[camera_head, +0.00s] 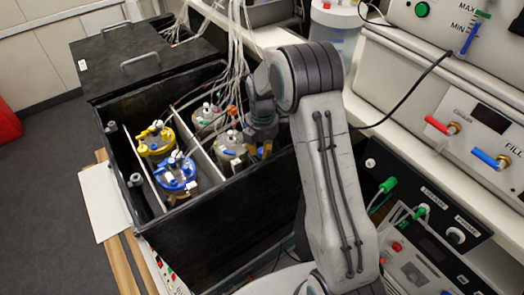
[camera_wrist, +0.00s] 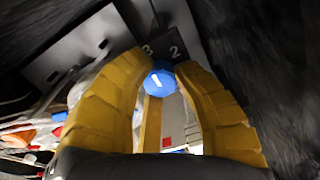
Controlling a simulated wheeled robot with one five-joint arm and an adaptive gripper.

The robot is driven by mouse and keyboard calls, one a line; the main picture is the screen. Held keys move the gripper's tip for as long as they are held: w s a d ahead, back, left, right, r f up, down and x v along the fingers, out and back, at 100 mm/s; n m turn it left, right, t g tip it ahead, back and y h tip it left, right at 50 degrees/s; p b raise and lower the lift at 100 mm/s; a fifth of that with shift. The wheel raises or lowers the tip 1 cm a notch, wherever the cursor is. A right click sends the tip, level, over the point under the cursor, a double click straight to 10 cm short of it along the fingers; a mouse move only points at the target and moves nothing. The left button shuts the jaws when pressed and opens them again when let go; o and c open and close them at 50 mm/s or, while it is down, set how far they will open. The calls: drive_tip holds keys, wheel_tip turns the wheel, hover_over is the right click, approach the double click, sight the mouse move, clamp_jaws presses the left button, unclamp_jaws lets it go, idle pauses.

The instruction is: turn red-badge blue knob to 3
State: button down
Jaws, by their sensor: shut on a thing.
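In the wrist view the blue knob (camera_wrist: 166,82) sits between my two yellow fingers, with a slanted white mark on its face. A dark plate (camera_wrist: 165,47) behind it carries the numbers 3 and 2, the 3 to the left of the 2. My gripper (camera_wrist: 160,75) is shut on the knob. In the head view my gripper (camera_head: 262,150) reaches down into the right side of the black box; the knob cannot be made out there.
The open black box (camera_head: 235,215) holds several lidded vessels, including a yellow-topped one (camera_head: 155,138) and a blue-topped one (camera_head: 177,173). White tubes (camera_head: 236,60) hang over it close to my arm. Equipment panels (camera_head: 440,190) stand on the right.

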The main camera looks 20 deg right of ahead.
drive_tip(key=shift+s+f, duration=0.1)
drive_tip(key=shift+s, duration=0.05)
drive_tip(key=c, duration=0.9)
unclamp_jaws()
drive_tip(key=shift+c, duration=0.2)
drive_tip(key=shift+r, duration=0.2)
wheel_tip(320, 180, up, 12)
drive_tip(key=shift+f, duration=0.15)
